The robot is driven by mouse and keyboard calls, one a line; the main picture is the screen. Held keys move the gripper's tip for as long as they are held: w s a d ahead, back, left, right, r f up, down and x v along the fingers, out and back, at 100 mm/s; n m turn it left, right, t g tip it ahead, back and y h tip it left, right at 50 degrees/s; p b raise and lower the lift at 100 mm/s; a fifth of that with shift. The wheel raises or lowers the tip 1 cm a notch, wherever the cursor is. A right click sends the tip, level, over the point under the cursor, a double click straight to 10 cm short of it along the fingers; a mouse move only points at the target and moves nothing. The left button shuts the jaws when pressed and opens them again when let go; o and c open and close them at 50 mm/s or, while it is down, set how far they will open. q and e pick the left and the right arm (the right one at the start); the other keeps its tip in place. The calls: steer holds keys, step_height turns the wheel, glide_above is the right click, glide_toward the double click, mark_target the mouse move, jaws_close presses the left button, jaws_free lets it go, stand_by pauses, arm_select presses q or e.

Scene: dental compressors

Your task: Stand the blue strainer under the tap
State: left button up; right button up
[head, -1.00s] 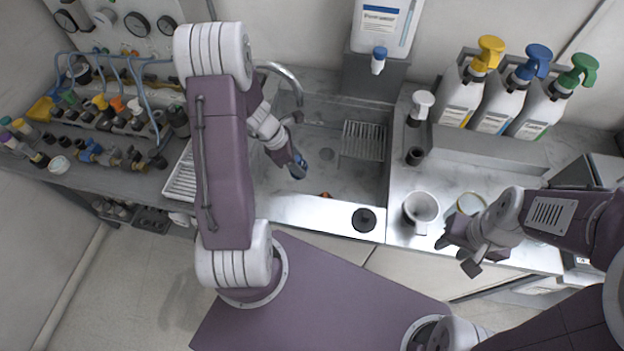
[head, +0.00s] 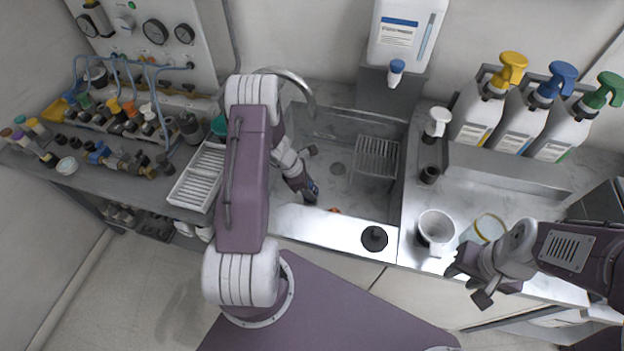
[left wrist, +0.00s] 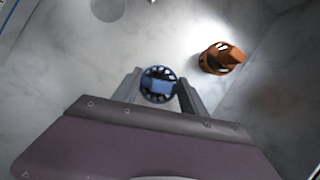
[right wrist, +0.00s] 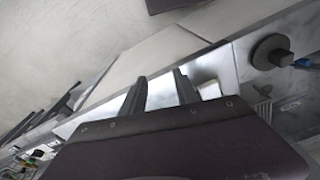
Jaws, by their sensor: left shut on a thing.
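The blue strainer (left wrist: 158,84) is held between the fingers of my left gripper (left wrist: 160,90), seen from above as a round slotted piece. In the head view my left gripper (head: 306,186) is low over the sink's front part, with the strainer (head: 312,192) mostly covered by it. I cannot tell whether the strainer touches the sink floor. The tap (head: 302,84) arches over the back left of the sink (head: 345,190), behind my gripper. My right gripper (head: 476,278) is open and empty near the counter's front edge; its parted fingers show in the right wrist view (right wrist: 160,92).
An orange strainer (left wrist: 220,58) lies in the sink close by; it is partly hidden in the head view (head: 334,210). A wire rack (head: 376,157) is on the sink's right side. A black knob (head: 374,238) sits on the front ledge. A mug (head: 435,230) stands right of the sink.

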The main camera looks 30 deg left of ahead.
arm_select(q)
steer(key=shift+w+a+f+p, duration=0.1)
steer(key=shift+w+a+p, duration=0.05)
steer(key=shift+w, duration=0.45)
steer(key=shift+w+a+f+p, duration=0.15)
steer(key=shift+w+a+p, duration=0.05)
steer(key=shift+w, duration=0.35)
steer(key=shift+w+a+f+p, duration=0.1)
steer(key=shift+w+a+p, duration=0.05)
steer(key=shift+w, duration=0.45)
steer(key=shift+f, duration=0.35)
steer(key=shift+f, duration=0.2)
steer(key=o, duration=1.3)
steer(key=shift+r, duration=0.1)
